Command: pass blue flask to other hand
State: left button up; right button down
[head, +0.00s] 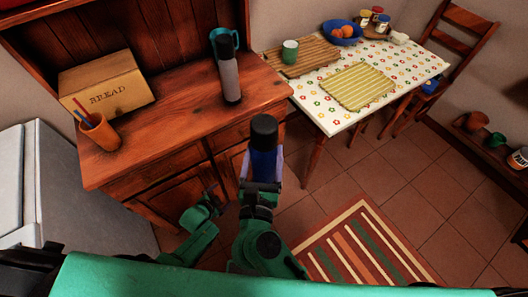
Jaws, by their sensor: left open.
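The blue flask (263,163) has a black cap and stands upright in the air in front of the wooden cabinet. My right gripper (263,176) has its pale fingers on either side of the flask's body and holds it from below. The flask hides the space between these fingers. My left gripper (212,197) is open and empty, a short way left of the flask and apart from it. It is small and dark in the picture, so its fingertips are hard to make out.
The cabinet top (185,125) carries a bread box (106,85), an orange cup (99,132) and a grey flask (230,80). A table (322,122) with a green mug (290,51) and a blue bowl (342,32) stands behind right. A striped rug (365,250) lies on open floor.

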pick_arm(q)
jog(key=s+a+f+n+g, duration=0.1)
jog(key=s+f+n+g, duration=0.1)
jog(key=s, duration=0.8)
jog(key=s+a+f+n+g+y, duration=0.1)
jog(key=s+f, duration=0.4)
jog(key=s, duration=0.5)
jog(key=s+a+f+n+g+y, duration=0.1)
jog(key=s+a+f+n+g, duration=0.2)
jog(key=s, duration=0.7)
jog(key=shift+a+f+n+g, duration=0.2)
jog(key=shift+n+g, duration=0.5)
jog(key=shift+n, duration=0.4)
